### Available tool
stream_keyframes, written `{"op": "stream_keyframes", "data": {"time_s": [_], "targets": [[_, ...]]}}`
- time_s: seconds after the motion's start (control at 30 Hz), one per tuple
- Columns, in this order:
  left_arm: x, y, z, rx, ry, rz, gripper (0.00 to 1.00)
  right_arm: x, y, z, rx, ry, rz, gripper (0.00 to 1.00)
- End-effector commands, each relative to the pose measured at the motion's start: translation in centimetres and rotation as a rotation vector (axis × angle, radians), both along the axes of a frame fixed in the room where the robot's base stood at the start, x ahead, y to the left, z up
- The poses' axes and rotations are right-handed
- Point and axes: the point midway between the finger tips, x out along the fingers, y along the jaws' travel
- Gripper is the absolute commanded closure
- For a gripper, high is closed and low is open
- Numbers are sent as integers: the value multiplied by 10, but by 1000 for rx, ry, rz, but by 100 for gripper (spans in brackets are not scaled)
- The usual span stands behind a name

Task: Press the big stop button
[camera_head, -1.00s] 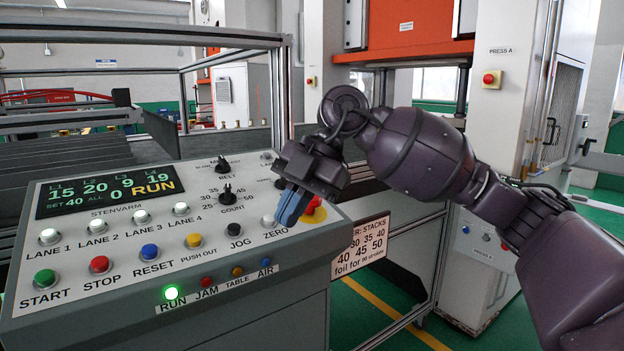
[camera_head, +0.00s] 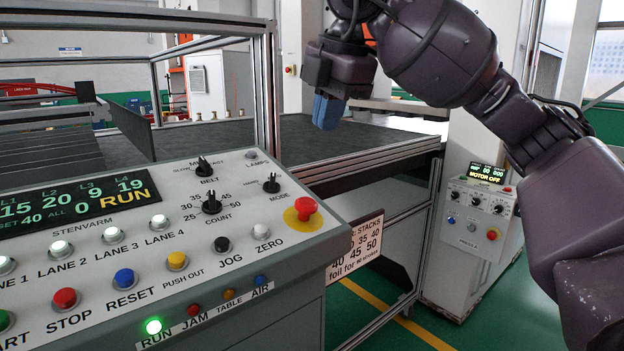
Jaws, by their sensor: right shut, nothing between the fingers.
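The big stop button (camera_head: 306,207) is a red mushroom head on a yellow disc at the right end of the sloped control panel (camera_head: 236,250). It is fully in view and nothing touches it. My right gripper (camera_head: 326,117) has blue fingers, shut and empty, pointing down. In the picture it is above the big button and a little to its right, clear of the panel. A smaller red button marked STOP (camera_head: 65,299) sits at the panel's lower left. The display (camera_head: 80,205) reads RUN, and the green RUN lamp (camera_head: 153,326) is lit. My left gripper is not in view.
The mode knob (camera_head: 271,184) and the white ZERO button (camera_head: 262,231) are close to the big button. Metal frame posts (camera_head: 267,90) rise behind the panel. A paper sign (camera_head: 356,248) hangs at its right. A press box (camera_head: 478,222) stands further right, reading MOTOR OFF.

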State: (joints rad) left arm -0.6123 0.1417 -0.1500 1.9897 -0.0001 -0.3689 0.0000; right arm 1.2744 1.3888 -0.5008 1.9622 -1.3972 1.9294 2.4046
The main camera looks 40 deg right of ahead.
Motion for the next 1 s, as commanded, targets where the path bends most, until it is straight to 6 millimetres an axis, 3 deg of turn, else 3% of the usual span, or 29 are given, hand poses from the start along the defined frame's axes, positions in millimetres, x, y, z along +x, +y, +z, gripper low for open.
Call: {"op": "stream_keyframes", "data": {"time_s": [0.17, 0.7, 1.0], "targets": [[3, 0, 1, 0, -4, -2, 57, 4, 0, -15, 0, 2, 0, 100], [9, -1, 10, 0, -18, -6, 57, 30, 3, -102, 1, 4, 3, 100], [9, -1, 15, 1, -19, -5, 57, 39, 3, -130, 1, 1, 2, 100]]}}
